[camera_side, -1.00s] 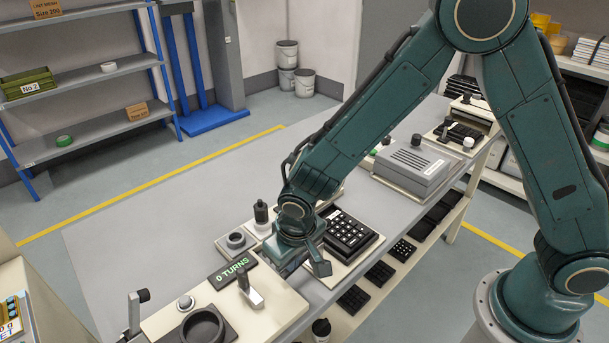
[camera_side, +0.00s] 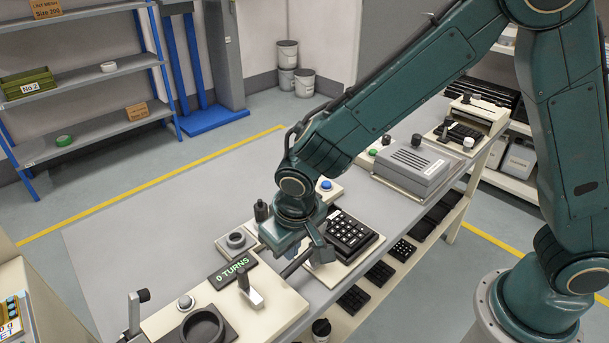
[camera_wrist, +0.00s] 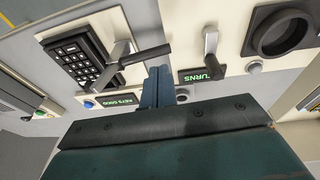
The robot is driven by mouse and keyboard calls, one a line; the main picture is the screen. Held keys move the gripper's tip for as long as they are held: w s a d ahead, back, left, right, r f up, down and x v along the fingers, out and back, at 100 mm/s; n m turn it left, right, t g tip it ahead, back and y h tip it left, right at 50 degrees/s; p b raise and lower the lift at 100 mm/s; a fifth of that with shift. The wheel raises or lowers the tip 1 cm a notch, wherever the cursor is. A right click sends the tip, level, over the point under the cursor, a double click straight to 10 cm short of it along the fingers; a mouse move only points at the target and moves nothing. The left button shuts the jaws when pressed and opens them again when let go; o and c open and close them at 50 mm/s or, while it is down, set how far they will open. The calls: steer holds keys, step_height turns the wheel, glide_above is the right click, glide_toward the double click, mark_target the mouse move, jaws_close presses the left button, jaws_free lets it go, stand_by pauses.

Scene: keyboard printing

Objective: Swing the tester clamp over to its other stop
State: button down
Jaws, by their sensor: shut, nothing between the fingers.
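The keyboard tester holds a black keypad (camera_side: 348,236), which also shows in the wrist view (camera_wrist: 78,55). The tester clamp (camera_wrist: 145,54), a pale post with a dark bar handle, is beside the keypad in the wrist view, its bar pointing right. In the side view a dark bar (camera_side: 297,264) that looks like the clamp handle shows just below my gripper (camera_side: 297,246); its pivot is hidden there. My gripper's fingers (camera_wrist: 157,76) are shut and empty, with their tips close to the bar's free end. I cannot tell whether they touch it.
A station with a "0 TURNS" display (camera_side: 231,268), a lever (camera_side: 250,290) and a dark round cup (camera_side: 203,328) stands at front left. A grey box (camera_side: 412,163) is farther back right.

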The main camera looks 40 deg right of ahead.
steer(key=v, duration=0.8)
steer(key=shift+a, duration=0.4)
